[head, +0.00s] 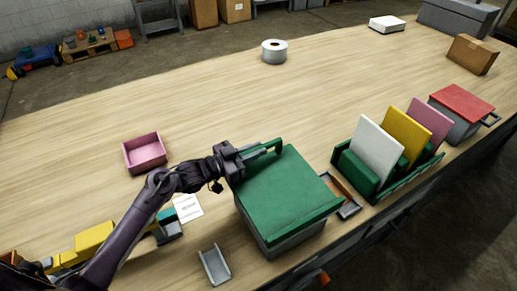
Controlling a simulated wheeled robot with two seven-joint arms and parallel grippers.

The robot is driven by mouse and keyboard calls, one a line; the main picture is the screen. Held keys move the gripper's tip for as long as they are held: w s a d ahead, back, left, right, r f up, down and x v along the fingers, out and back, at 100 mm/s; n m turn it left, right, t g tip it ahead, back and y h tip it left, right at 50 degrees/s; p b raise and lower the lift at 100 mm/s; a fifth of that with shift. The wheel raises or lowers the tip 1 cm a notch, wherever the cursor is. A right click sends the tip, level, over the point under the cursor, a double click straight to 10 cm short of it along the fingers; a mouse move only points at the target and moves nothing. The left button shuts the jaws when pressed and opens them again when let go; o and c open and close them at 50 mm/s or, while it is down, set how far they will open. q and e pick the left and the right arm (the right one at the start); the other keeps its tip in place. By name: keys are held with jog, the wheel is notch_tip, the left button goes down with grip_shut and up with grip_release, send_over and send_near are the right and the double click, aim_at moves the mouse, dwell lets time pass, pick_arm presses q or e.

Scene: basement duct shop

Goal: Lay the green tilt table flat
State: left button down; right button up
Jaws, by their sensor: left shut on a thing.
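The green tilt table (287,195) stands near the front edge of the workbench, right of centre in the head view. It has a broad green top with a lip along its near edge, over a grey base (290,243). A green handle (274,143) stands out at the far edge of the top. My left gripper (262,151) comes in from the left and is shut on this handle. The gripper hides part of the handle and the top's far left corner. I cannot tell the exact tilt of the top. My right gripper is not in view.
A green rack (405,183) with white, yellow and pink panels stands close on the right, and a red-topped grey box (462,105) beyond it. A pink tray (145,152) lies left, a grey channel piece (215,266) in front. The bench's far middle is mostly clear around a white roll (274,53).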

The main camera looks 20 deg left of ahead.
pick_arm(q)
jog(key=shift+a+f, duration=0.1)
jog(key=shift+f, duration=0.4)
jog(key=c, duration=1.4)
grip_release()
jog(key=shift+w, duration=0.1)
jog(key=b+v, duration=0.2)
jog(key=v, duration=0.5)
jog(key=shift+f, duration=0.1)
jog(key=shift+s+a, duration=0.3)
jog(key=shift+s, duration=0.05)
